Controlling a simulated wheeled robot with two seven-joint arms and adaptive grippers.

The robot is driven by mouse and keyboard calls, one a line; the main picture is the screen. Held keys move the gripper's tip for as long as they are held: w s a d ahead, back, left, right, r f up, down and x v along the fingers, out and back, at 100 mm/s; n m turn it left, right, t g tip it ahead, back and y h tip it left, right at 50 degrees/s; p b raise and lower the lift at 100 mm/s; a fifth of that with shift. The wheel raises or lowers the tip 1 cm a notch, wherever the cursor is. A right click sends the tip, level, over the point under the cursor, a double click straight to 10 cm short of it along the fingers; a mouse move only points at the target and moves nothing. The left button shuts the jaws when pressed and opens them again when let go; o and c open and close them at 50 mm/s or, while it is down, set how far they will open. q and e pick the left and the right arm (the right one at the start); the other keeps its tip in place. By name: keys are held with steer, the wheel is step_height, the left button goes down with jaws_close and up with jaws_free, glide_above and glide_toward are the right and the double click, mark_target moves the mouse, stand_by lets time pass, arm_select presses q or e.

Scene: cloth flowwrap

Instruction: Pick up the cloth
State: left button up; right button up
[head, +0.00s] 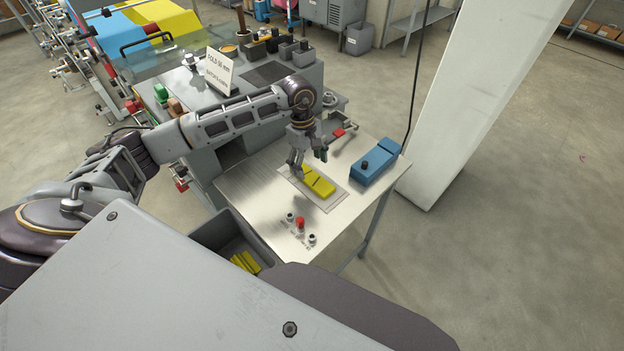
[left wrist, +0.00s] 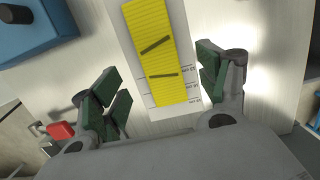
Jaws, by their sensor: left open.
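A yellow ribbed cloth (head: 320,184) lies flat on a pale marked card on the metal work table (head: 252,192). Two dark strokes cross it, as the left wrist view shows on the cloth (left wrist: 147,22). My left gripper (head: 308,158) hangs over the far end of the cloth, its green-padded fingers apart and empty. In the left wrist view the left gripper (left wrist: 162,84) has one finger on each side of the cloth's near end, with gaps between. Its exact height above the table is hard to tell. My right gripper is not in view.
A blue box (head: 372,166) with a dark knob stands right of the cloth. A red button (head: 300,223) and small knobs sit at the table's front. A grey bin (head: 210,234) below the edge holds yellow pieces. A sign (head: 219,71) stands behind the arm.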

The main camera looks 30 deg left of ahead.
mark_target(312, 178)
arm_select(q)
steer(key=shift+f, duration=0.1)
steer(key=shift+s+d+f+p, duration=0.15)
steer(key=shift+f+p, duration=0.2)
steer(key=shift+f, duration=0.25)
steer(key=shift+w+d+f+p, duration=0.15)
steer(key=shift+f+p, duration=0.2)
steer(key=shift+f, duration=0.25)
step_height(312, 178, down, 2)
steer(key=shift+s+d+f, duration=0.1)
steer(key=shift+d, duration=0.05)
steer(key=shift+f, duration=0.15)
steer(key=c, duration=0.8)
